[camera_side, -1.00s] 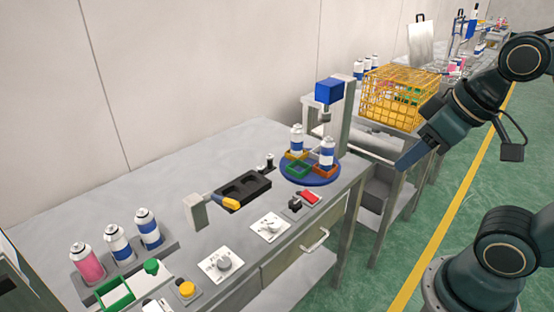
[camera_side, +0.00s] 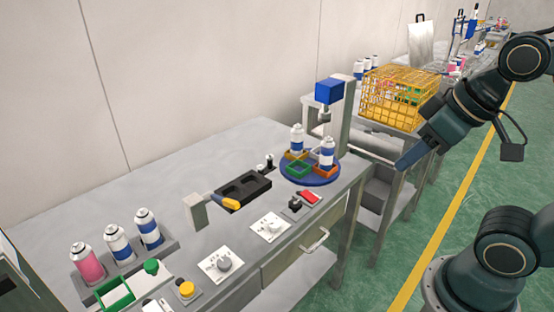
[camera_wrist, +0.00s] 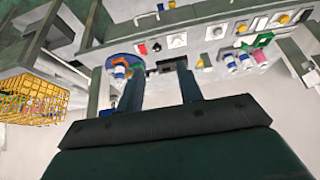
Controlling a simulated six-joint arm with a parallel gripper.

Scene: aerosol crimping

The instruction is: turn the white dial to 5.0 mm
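Two white dial plates lie on the bench front. The right one (camera_side: 269,226) carries a pale knob, and the left one (camera_side: 220,263) carries a grey knob. Both also show in the wrist view, the pale-knob plate (camera_wrist: 177,40) and the grey-knob plate (camera_wrist: 215,32). Their scale marks are too small to read, so I cannot tell either setting. My gripper (camera_side: 408,157) is in the air right of the bench, well apart from both dials. In the wrist view its two fingers (camera_wrist: 158,76) stand apart with nothing between them.
A blue turntable (camera_side: 312,181) holds cans and coloured trays beneath a blue-headed press (camera_side: 329,91). A yellow wire basket (camera_side: 400,95) stands behind my gripper. A red switch (camera_side: 309,196) and yellow button (camera_side: 187,289) flank the dials. Space above the dials is clear.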

